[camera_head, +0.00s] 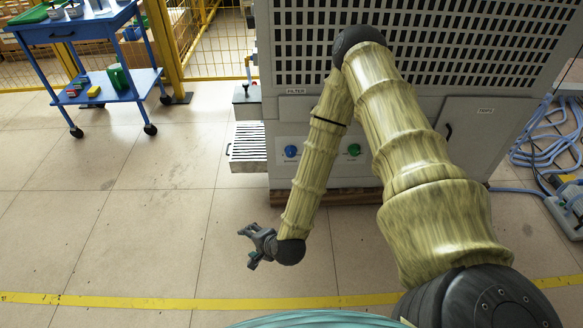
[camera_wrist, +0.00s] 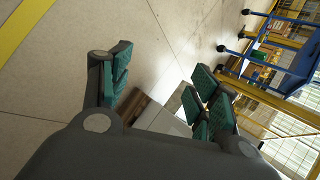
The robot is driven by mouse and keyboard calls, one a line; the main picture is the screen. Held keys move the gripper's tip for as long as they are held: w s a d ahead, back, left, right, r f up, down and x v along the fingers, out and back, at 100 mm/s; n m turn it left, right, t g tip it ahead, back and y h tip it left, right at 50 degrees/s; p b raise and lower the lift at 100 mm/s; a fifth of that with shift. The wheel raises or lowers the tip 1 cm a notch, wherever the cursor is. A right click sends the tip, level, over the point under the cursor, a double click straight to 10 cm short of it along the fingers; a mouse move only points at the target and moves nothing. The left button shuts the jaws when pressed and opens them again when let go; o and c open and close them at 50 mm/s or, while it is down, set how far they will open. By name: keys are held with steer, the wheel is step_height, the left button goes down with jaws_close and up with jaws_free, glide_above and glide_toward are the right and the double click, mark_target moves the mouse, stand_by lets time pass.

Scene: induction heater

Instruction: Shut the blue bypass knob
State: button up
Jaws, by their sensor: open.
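The blue bypass knob (camera_head: 291,151) sits on the lower front panel of the grey induction heater (camera_head: 285,110), left of my forearm in the head view. A green knob (camera_head: 354,150) is on the same panel, just right of my forearm. My gripper (camera_head: 246,247) hangs over the floor in front of the heater, below and left of the blue knob and well apart from it. The wrist view shows its fingers (camera_wrist: 160,92) spread with nothing between them. The blue knob cannot be made out in the wrist view.
A blue wheeled cart (camera_head: 110,92) with small items stands at the back left, before a yellow fence (camera_head: 222,52). A slatted tray (camera_head: 248,142) juts from the heater's left side. Blue hoses (camera_head: 545,145) lie at right. The floor (camera_head: 150,225) at left is clear.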

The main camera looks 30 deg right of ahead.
steer(key=w+d+f+m+t+h+b, duration=0.1)
steer(key=w+d+f+m+t+b, duration=0.2)
steer(key=w+d+m+b, duration=0.25)
steer(key=m+t+h+b, duration=0.4)
steer(key=m+h+b, duration=0.5)
steer(key=m+b, duration=0.75)
glide_toward(291, 155)
steer(key=shift+m, duration=0.3)
steer(key=b+x, duration=0.3)
steer(key=x, duration=0.5)
steer(key=shift+w+d, duration=0.1)
steer(key=shift+d, duration=0.05)
steer(key=shift+w+d+b, duration=0.2)
steer(key=shift+w+b, duration=0.15)
steer(key=shift+w, duration=0.1)
steer(key=c, duration=1)
